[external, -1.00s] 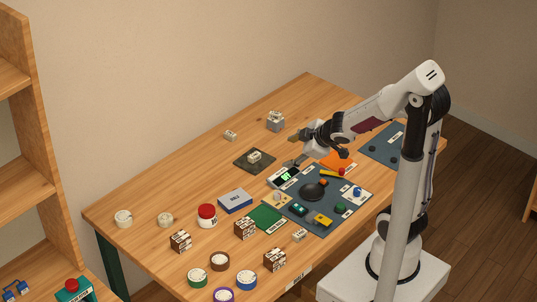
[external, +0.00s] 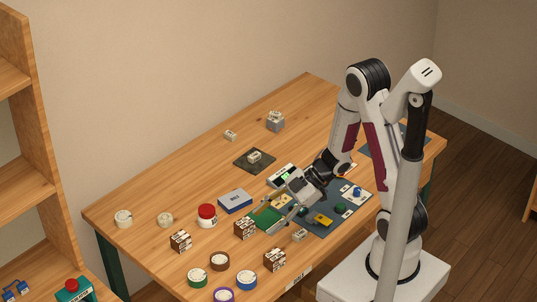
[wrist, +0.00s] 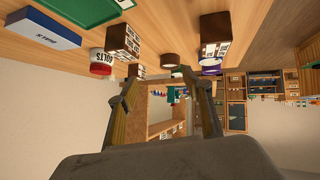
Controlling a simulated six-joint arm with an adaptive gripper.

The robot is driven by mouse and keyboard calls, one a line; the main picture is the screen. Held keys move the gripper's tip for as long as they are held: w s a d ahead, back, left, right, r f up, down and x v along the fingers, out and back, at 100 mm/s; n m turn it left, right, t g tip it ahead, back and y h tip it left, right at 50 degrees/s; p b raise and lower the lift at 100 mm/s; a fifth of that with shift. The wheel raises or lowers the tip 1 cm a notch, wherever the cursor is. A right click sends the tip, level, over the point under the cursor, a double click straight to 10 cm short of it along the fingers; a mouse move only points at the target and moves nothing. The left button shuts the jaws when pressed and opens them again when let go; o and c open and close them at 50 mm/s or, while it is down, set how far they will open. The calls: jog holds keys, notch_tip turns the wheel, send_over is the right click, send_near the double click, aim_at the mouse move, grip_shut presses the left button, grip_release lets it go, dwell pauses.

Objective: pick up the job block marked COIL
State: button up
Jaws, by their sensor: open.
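I cannot read COIL on any block, so I cannot tell which one it is. Brown blocks with white labels stand at the front (external: 180,241), near my fingers (external: 245,228) and at the front edge (external: 274,260). My gripper (external: 265,220) is open and empty, low over the green board. In the wrist view, its fingers (wrist: 157,80) point level across the table, with nothing between them.
A blue box (external: 235,201) and a red-lidded jar (external: 207,216) stand left of my gripper. Tape rolls, brown (external: 220,262), green (external: 198,279) and blue (external: 246,280), lie at the front. A grey mat (external: 335,228) carries small parts. The table's back middle is mostly clear.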

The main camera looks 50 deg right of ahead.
aim_at(268, 262)
jog(key=s+a+g+y, duration=0.1)
jog(key=s, duration=0.1)
jog(key=s+a+n+g+y, duration=0.1)
jog(key=s+a, duration=0.1)
jog(key=s, duration=0.1)
jog(key=s+a+g+y, duration=0.1)
jog(key=s+y, duration=0.1)
jog(key=shift+s+a+r, duration=0.15)
jog(key=shift+a+r, duration=0.1)
jog(key=shift+f, duration=0.15)
jog(key=shift+f, duration=1.85)
jog(key=shift+f, duration=1.5)
jog(key=shift+x, duration=1.5)
jog(key=c, duration=1.2)
